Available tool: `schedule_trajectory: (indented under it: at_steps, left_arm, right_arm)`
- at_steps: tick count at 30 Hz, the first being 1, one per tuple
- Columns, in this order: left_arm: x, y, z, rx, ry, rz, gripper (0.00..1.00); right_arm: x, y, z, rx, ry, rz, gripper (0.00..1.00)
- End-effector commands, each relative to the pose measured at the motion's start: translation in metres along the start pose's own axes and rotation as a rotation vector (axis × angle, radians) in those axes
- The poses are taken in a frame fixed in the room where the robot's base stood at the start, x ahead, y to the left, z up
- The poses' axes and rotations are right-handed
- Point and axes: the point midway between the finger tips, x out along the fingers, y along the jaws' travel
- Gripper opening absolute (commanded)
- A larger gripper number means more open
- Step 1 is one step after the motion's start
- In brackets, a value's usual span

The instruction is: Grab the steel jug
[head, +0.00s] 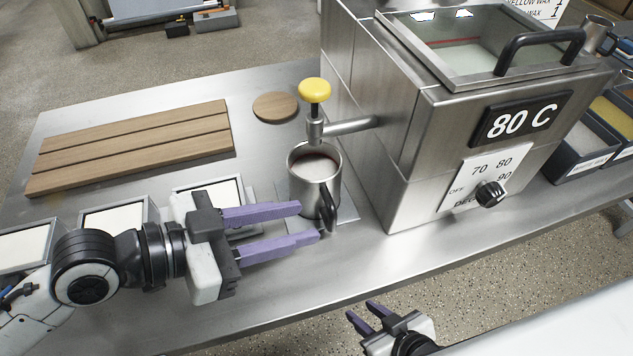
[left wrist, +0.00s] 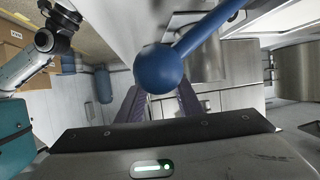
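The steel jug (head: 301,188) stands upright under the tap of the heated tank in the head view. It holds a pale liquid, and its black handle (head: 328,204) faces the front right. My left gripper (head: 309,221) has its two purple fingers apart, with the tips in front of the jug and just left of the handle. Nothing shows between them. The fingers also show in the left wrist view (left wrist: 160,101), where I cannot make out the jug. My right gripper (head: 362,316) is open and empty, low at the front, away from the jug.
The steel tank (head: 400,140) reads 80 C and stands right of the jug. Its tap has a yellow knob (head: 314,90) above the jug. A wooden slatted board (head: 135,147) and a round wooden disc (head: 275,107) lie behind. A blue ball (left wrist: 160,68) on a rod is close in the left wrist view.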

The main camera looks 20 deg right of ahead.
Motion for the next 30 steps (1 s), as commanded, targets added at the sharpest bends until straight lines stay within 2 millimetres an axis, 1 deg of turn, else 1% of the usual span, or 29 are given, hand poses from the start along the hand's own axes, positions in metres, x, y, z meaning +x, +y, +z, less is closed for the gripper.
schedule_trajectory:
  at_steps: [6,9,12,18,24,30]
  left_arm:
    - [0.032,0.006,0.002,-0.003,0.002,0.002,0.33]
    - [0.043,0.005,0.003,-0.002,0.001,0.002,0.33]
    - [0.048,0.005,0.004,0.0,0.0,0.0,0.33]
    - [0.048,0.005,0.005,0.0,-0.001,0.0,0.33]
    - [0.048,0.005,0.004,0.0,-0.001,0.0,0.0]
    - [0.048,0.005,0.003,0.002,0.003,-0.001,0.0]
  right_arm:
    - [-0.006,-0.001,-0.01,-0.001,0.006,0.0,0.31]
    - [-0.006,0.0,-0.013,-0.002,0.011,0.0,0.31]
    - [-0.006,0.0,-0.016,-0.003,0.016,0.001,0.31]
    - [-0.005,0.0,-0.016,-0.003,0.018,0.001,0.31]
    - [-0.005,0.0,-0.016,-0.003,0.018,0.001,0.31]
    - [-0.006,0.0,-0.015,-0.002,0.015,0.0,0.31]
